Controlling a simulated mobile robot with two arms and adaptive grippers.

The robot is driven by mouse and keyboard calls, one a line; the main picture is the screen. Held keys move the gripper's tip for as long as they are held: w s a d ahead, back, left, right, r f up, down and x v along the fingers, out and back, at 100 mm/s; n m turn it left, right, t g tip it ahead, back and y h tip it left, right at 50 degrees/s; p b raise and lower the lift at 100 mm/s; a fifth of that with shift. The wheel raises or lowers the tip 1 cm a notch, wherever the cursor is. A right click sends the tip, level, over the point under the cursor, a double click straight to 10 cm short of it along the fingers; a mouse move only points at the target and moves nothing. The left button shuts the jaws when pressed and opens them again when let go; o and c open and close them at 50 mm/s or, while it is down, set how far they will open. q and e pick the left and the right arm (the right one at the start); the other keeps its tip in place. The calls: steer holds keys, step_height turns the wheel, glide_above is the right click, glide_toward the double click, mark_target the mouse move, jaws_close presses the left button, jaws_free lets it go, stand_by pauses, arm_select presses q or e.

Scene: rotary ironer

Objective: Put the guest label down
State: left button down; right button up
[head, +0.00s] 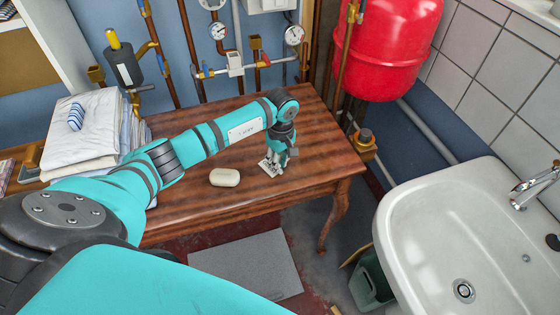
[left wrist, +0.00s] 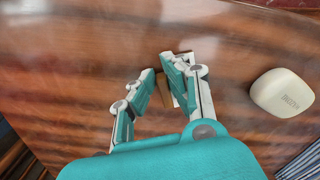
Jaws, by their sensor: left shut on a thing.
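My left gripper (head: 273,168) is low over the right part of the wooden table (head: 320,150), pointing down. It is shut on the guest label (head: 265,168), a small pale piece that is mostly hidden by the fingers. I cannot tell whether the label touches the table top. My right gripper is not in view.
A cream rounded soap-like bar (head: 225,177) lies left of the gripper; it also shows in the left wrist view (left wrist: 283,93). Folded linen (head: 85,135) with a blue-striped roll (head: 76,117) stands at the left. A white sink (head: 465,235) is at the right.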

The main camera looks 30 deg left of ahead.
arm_select(q)
steer(key=shift+f, duration=0.2)
steer(key=c, duration=1.4)
jaws_free()
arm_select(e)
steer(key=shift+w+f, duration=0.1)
arm_select(q)
steer(key=shift+o, duration=0.2)
steer(key=shift+r, duration=0.15)
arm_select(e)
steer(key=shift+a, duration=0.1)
arm_select(q)
steer(key=shift+r, duration=0.25)
step_height(320, 180, up, 12)
steer(key=b, duration=0.2)
steer(key=shift+f, duration=0.2)
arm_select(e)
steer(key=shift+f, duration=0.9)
arm_select(q)
steer(key=shift+w, duration=0.1)
